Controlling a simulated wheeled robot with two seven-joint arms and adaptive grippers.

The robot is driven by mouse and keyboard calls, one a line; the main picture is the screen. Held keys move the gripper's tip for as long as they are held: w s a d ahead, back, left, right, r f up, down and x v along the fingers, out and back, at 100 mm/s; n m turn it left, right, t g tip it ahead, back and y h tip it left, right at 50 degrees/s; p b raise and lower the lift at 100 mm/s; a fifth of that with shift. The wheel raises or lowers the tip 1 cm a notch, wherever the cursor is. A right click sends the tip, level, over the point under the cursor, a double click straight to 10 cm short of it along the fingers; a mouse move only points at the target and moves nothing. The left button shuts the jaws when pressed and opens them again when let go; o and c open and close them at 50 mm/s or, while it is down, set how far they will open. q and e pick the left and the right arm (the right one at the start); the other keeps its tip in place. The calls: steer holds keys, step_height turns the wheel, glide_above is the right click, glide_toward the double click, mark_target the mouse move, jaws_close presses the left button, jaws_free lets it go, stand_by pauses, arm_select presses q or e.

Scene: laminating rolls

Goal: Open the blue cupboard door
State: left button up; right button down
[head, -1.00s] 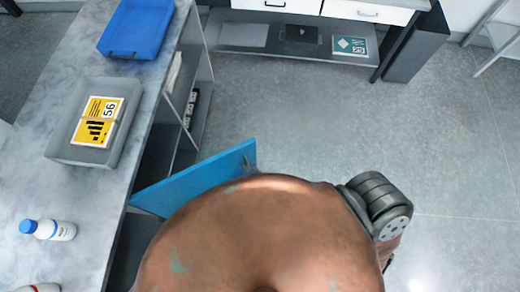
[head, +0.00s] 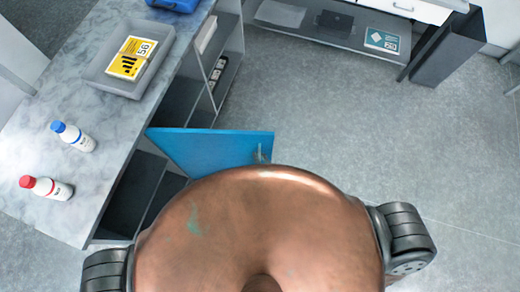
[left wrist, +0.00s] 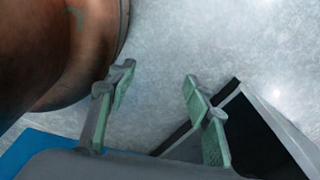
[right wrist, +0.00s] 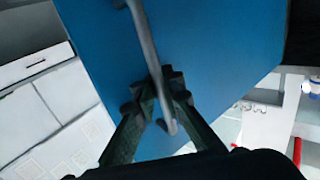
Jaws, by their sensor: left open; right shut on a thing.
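The blue cupboard door (head: 210,150) stands swung out from the front of the marble-topped counter in the head view. Dark compartments show behind and beside it. In the right wrist view the blue door panel (right wrist: 205,60) carries a grey bar handle (right wrist: 143,40). My right gripper (right wrist: 160,88) is shut on this handle near its lower end. My left gripper (left wrist: 157,80) is open and empty over the floor. A strip of the blue door (left wrist: 25,150) shows at the lower left there, apart from the fingers, and a dark open compartment (left wrist: 255,130) at the right.
On the counter (head: 95,185) are a blue-capped bottle (head: 75,137), a red-capped bottle (head: 47,187) and a grey box with a yellow label (head: 108,72). A blue tray (head: 175,4) lies beyond. Open grey floor (head: 350,125) lies right of the door.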

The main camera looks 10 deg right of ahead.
arm_select(q)
steer(key=shift+s, duration=0.65)
arm_select(e)
steer(key=c, duration=2.1)
jaws_free()
steer(key=shift+d, duration=0.15)
arm_select(q)
steer(key=shift+w, duration=0.15)
arm_select(e)
steer(key=shift+v, duration=3.75)
